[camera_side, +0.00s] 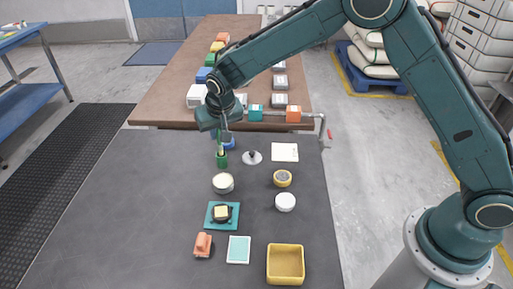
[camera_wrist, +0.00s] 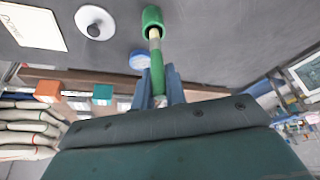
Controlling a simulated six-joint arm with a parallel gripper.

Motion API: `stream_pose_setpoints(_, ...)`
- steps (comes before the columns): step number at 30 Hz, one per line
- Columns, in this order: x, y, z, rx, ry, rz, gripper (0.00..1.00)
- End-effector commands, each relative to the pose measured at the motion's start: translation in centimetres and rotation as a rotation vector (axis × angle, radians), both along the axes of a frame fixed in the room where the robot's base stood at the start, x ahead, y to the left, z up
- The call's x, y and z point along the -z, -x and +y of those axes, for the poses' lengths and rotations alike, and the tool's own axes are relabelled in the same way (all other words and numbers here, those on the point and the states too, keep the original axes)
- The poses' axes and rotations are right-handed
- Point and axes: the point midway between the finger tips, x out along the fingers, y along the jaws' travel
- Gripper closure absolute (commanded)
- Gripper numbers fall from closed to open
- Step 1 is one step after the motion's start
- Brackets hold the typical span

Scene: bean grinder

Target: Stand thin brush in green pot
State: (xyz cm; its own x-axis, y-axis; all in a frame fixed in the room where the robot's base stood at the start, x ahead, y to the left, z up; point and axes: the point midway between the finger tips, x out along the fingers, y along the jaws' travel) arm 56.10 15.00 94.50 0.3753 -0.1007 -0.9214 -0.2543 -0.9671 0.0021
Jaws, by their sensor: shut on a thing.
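The green pot (camera_side: 222,161) stands on the dark mat below my gripper (camera_side: 222,128) in the side view. It also shows at the top of the wrist view (camera_wrist: 153,15). My gripper (camera_wrist: 159,88) is shut on the thin brush (camera_wrist: 157,66), which has a green shaft and a pale section near the pot. In the side view the brush (camera_side: 220,148) hangs roughly upright, with its lower end at the pot's mouth. I cannot tell how far the lower end is inside. The upper part of the brush is partly hidden by the fingers.
A blue round thing (camera_wrist: 140,60) is close beside the pot. A white disc with a dark knob (camera_side: 252,157) and a white card (camera_side: 285,152) lie to the right. A cream-topped bowl (camera_side: 223,183) is in front. A brown table (camera_side: 165,90) stands behind.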

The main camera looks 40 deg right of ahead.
Motion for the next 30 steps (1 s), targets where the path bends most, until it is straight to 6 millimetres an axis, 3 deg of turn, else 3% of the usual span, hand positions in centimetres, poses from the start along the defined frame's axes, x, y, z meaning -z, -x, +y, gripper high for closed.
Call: stream_pose_setpoints(30,0.65,0.01,0.0,0.0,0.0,0.0,1.0)
